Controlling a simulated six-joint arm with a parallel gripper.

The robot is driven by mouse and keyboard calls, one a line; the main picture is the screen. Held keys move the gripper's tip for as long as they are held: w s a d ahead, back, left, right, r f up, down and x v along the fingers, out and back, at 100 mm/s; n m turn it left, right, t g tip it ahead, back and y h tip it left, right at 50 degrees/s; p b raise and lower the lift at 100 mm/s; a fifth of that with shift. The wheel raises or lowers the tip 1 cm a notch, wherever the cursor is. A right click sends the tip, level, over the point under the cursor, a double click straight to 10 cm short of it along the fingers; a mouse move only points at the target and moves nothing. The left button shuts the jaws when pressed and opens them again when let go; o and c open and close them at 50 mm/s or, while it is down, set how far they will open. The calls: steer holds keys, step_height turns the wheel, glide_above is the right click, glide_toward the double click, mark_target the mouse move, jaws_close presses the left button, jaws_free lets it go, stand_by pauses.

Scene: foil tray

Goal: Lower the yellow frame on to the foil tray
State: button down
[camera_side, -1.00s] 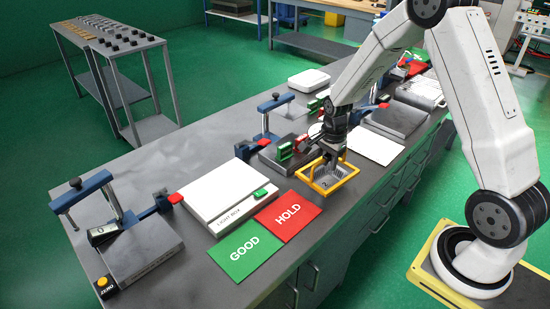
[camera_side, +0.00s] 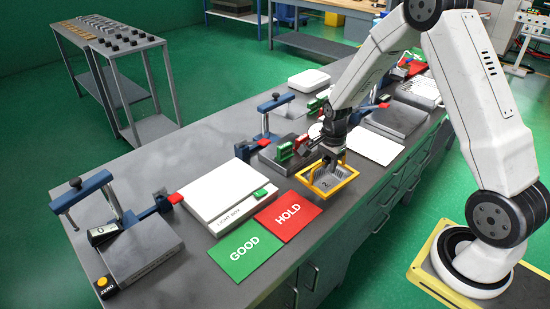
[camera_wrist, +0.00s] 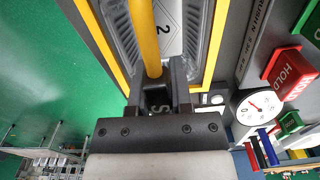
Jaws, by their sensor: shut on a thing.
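The yellow frame (camera_side: 341,186) is a rectangular rim with a cross bar. In the side view it is at the near edge of the bench, right of the red HOLD mat. The foil tray (camera_side: 342,174), silver and ribbed, shows inside the frame's opening. In the wrist view the tray (camera_wrist: 198,38) has a white label marked 2, and the frame (camera_wrist: 215,45) runs around it. My gripper (camera_wrist: 156,78) is shut on the frame's yellow bar (camera_wrist: 146,38). It also shows in the side view (camera_side: 329,158), above the frame. I cannot tell whether frame and tray touch.
The red HOLD mat (camera_side: 289,217) and green GOOD mat (camera_side: 243,250) lie to the left. A white light box (camera_side: 215,193) is behind them. A dial gauge (camera_wrist: 257,107) and red and green blocks stand close by. A white sheet (camera_side: 375,146) lies to the right.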

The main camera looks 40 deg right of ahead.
mark_target(326, 185)
steer(key=shift+f, duration=1.65)
stand_by(1.5)
steer(key=shift+c, duration=2.2)
jaws_free()
steer(key=shift+r, duration=0.1)
steer(key=shift+r, duration=3.8)
